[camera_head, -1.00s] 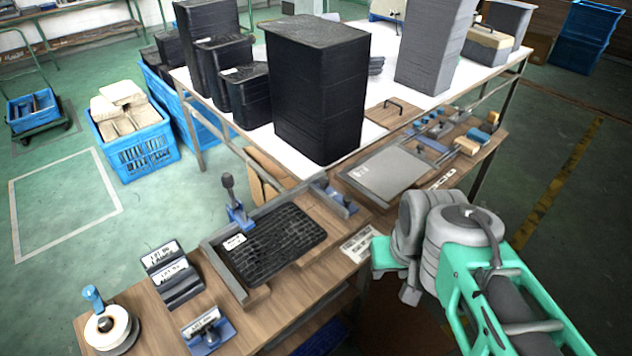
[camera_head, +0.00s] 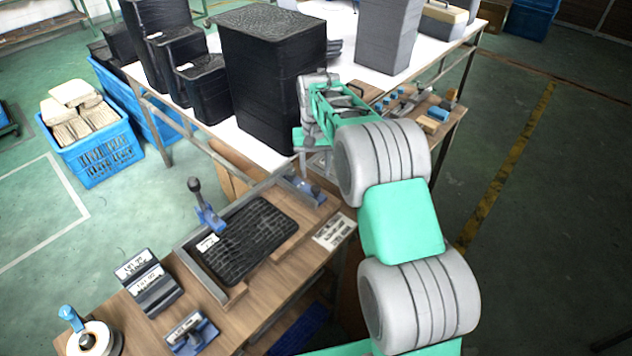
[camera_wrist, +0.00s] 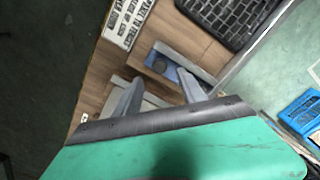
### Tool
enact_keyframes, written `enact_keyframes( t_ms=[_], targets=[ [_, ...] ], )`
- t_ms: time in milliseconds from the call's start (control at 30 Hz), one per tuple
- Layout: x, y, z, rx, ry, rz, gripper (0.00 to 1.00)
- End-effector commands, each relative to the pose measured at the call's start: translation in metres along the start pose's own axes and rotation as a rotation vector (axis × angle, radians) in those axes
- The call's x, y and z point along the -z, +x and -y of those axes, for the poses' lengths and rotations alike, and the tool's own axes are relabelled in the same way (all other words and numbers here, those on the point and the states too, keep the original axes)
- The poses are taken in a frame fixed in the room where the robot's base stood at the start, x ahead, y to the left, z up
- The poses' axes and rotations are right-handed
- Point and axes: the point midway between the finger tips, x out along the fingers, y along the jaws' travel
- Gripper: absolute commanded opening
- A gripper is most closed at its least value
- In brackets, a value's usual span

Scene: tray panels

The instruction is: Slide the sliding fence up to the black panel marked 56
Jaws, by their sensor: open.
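The black panel (camera_head: 262,238) is a ribbed dark sheet lying on the wooden bench, with a white label at its left; I cannot read its number. Its corner shows at the top right of the wrist view (camera_wrist: 225,12). What looks like the sliding fence (camera_head: 303,188) is a grey bar with a blue block, set apart from the panel's far right side with bare wood between. In the wrist view, its blue block with a dark round knob (camera_wrist: 160,63) lies just beyond my fingertips. My gripper (camera_wrist: 158,94) is open and empty above the bench, close to the fence.
A printed card (camera_head: 335,231) lies right of the panel. Tall black stacks (camera_head: 265,80) rise on the white table behind. Labelled black blocks (camera_head: 148,280) sit at the front left.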

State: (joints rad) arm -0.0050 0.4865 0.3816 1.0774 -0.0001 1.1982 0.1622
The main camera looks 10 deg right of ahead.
Motion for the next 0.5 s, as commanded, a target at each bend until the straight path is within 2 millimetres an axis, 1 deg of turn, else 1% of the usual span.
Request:
enact_keyframes(
  t_ms=[100, 300, 400, 500],
  targets=[
    [-0.002, 0.022, -0.001, -0.001, 0.0, 0.005, 0.48],
    [-0.001, 0.056, -0.001, 0.0, 0.001, 0.002, 0.48],
    [0.0, 0.063, -0.001, 0.0, 0.001, -0.001, 0.48],
    [0.0, 0.065, -0.001, 0.0, 0.001, -0.002, 0.48]
  ],
)
